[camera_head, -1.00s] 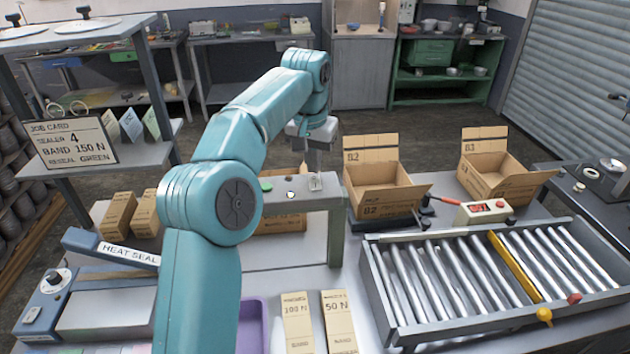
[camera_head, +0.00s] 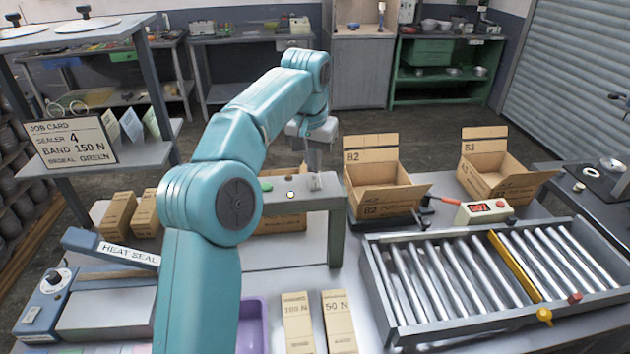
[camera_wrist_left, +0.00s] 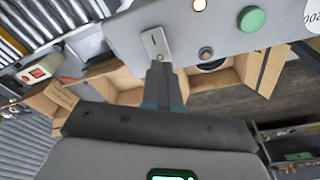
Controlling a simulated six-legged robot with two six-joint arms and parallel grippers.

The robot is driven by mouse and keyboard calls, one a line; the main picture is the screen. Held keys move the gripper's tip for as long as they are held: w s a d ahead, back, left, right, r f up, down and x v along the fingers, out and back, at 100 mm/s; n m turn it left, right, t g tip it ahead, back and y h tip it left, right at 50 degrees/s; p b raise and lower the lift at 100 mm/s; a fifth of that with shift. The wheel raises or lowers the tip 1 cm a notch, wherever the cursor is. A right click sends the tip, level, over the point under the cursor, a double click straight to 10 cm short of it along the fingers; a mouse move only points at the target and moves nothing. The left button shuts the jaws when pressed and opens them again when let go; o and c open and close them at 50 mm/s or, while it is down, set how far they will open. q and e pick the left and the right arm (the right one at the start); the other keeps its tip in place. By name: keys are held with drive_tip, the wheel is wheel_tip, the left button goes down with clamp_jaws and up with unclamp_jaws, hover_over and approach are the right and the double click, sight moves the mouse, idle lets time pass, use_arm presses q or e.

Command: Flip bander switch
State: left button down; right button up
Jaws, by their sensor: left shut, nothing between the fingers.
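The bander is a grey arch (camera_head: 337,225) over the left bench. Its top carries a pale switch plate (camera_head: 315,183), a small glowing lamp (camera_head: 290,195) and a green button (camera_head: 266,186). In the left wrist view the switch plate (camera_wrist_left: 154,44), lit lamp (camera_wrist_left: 200,5) and green button (camera_wrist_left: 252,19) show near the top. My left gripper (camera_head: 314,171) is shut and empty, pointing down at the plate. In the wrist view its fingertips (camera_wrist_left: 160,70) overlap the plate's near end; I cannot tell whether they touch. My right gripper is not in view.
A roller conveyor (camera_head: 375,300) lies to the right. Open cartons B2 (camera_head: 385,190) and B3 (camera_head: 490,180) stand behind it. A heat sealer (camera_head: 100,300), a purple tray (camera_head: 262,325) and flat cartons (camera_head: 297,325) are on the near bench. A job card (camera_head: 72,143) stands at left.

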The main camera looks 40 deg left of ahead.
sight(314, 177)
use_arm(q)
drive_tip(key=shift+f+b, duration=0.55)
drive_tip(key=shift+f, duration=0.25)
wheel_tip(314, 177, up, 3)
drive_tip(key=p, duration=0.3)
drive_tip(key=shift+r, duration=0.65)
drive_tip(key=shift+w+r, duration=0.1)
drive_tip(key=shift+r, duration=1.25)
drive_tip(key=shift+s+d, duration=0.1)
drive_tip(key=shift+s, duration=0.1)
